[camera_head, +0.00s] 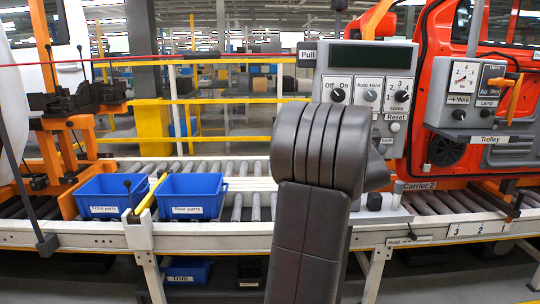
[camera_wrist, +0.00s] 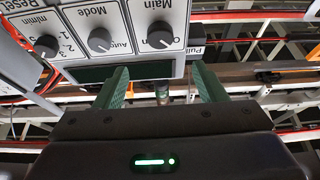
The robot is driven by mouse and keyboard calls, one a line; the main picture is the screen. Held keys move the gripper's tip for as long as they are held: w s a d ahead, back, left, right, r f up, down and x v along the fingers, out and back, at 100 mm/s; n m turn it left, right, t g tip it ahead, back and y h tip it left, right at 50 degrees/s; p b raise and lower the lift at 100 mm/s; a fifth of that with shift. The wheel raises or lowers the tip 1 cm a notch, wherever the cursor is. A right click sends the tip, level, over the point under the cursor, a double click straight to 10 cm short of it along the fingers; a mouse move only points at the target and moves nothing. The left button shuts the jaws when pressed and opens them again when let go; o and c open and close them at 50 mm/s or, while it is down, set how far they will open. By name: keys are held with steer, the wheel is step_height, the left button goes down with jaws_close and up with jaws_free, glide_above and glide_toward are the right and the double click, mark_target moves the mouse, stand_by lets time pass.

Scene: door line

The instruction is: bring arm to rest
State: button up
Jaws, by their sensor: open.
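My arm rises through the middle of the head view and covers part of the line and the control panel behind it. My gripper (camera_wrist: 160,90) shows in the wrist view with its two green fingers spread apart and nothing between them. The grey control panel (camera_head: 365,60) with several dials stands just behind my arm in the head view. In the wrist view the panel (camera_wrist: 120,35) appears upside down, close beyond the fingers. I cannot tell whether the left finger touches it. The fingertips are not clearly seen in the head view.
Two blue bins (camera_head: 112,196) and (camera_head: 194,195) sit on the roller conveyor (camera_head: 255,205) at left. An orange-red door (camera_head: 430,100) hangs at right behind a smaller trolley panel (camera_head: 480,95). A yellow railing (camera_head: 220,140) runs behind. The rollers beside my arm are bare.

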mark_target(338, 95)
steer(key=p+x, duration=0.3)
steer(key=x, duration=1)
steer(key=shift+a+f, duration=0.1)
steer(key=shift+w+m+p, duration=0.2)
steer(key=shift+m+p, duration=0.3)
steer(key=shift+s+a+r+m+h+p, duration=0.1)
steer(key=shift+r+m+h+p, duration=0.05)
steer(key=shift+m+h+p, duration=0.35)
steer(key=shift+s+a+r+m+h+p, duration=0.15)
steer(key=shift+m+h+p, duration=0.2)
steer(key=shift+m, duration=0.25)
steer(key=m+h+p, duration=0.1)
steer(key=m+p, duration=0.3)
steer(key=p, duration=0.1)
steer(key=shift+w+d+g+h, duration=0.1)
steer(key=shift+g+h, duration=0.25)
steer(key=shift+g, duration=0.05)
